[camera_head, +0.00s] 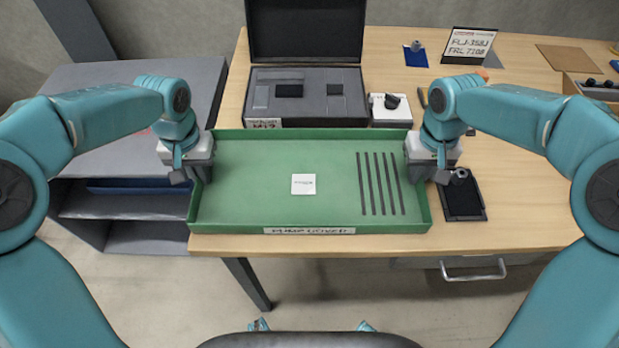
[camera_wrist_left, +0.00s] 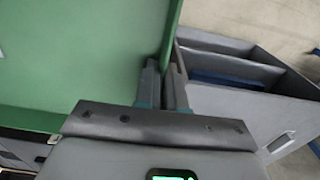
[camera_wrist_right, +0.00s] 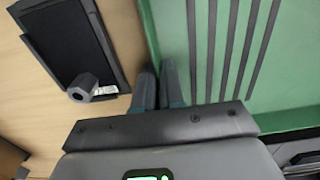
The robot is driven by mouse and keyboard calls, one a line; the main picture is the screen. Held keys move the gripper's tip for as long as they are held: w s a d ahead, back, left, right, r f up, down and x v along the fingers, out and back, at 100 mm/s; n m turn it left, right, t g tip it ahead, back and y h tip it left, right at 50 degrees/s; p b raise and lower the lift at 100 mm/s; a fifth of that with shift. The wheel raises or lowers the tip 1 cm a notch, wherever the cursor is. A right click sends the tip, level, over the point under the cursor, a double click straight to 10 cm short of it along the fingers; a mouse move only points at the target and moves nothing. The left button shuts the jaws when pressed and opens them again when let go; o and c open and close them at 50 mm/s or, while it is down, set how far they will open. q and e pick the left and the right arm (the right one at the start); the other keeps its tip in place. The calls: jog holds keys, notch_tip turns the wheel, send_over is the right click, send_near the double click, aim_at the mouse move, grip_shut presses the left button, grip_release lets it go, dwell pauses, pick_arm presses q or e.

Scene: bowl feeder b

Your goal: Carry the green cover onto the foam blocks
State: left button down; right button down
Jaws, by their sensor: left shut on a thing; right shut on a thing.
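The green cover (camera_head: 270,165) is a shallow, wide tray with raised edges, a white square label and several dark slots at its right. It lies level over the table's front left; I cannot tell whether it touches the tabletop. My left gripper (camera_head: 190,172) is shut on its left wall, which also shows between the fingers in the left wrist view (camera_wrist_left: 165,72). My right gripper (camera_head: 430,172) is shut on its right wall; the fingers also show in the right wrist view (camera_wrist_right: 159,85). I cannot make out the foam blocks for certain.
An open black case (camera_head: 305,30) with grey lining stands behind the cover, beside a small white box (camera_head: 391,118). A black tray (camera_head: 464,205) with a grey knob lies close to my right gripper. A grey shelf unit (camera_head: 130,208) stands left. The table's right side has free room.

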pick_arm(q)
jog(key=shift+r, duration=0.25)
pick_arm(e)
jog(key=shift+r, duration=0.2)
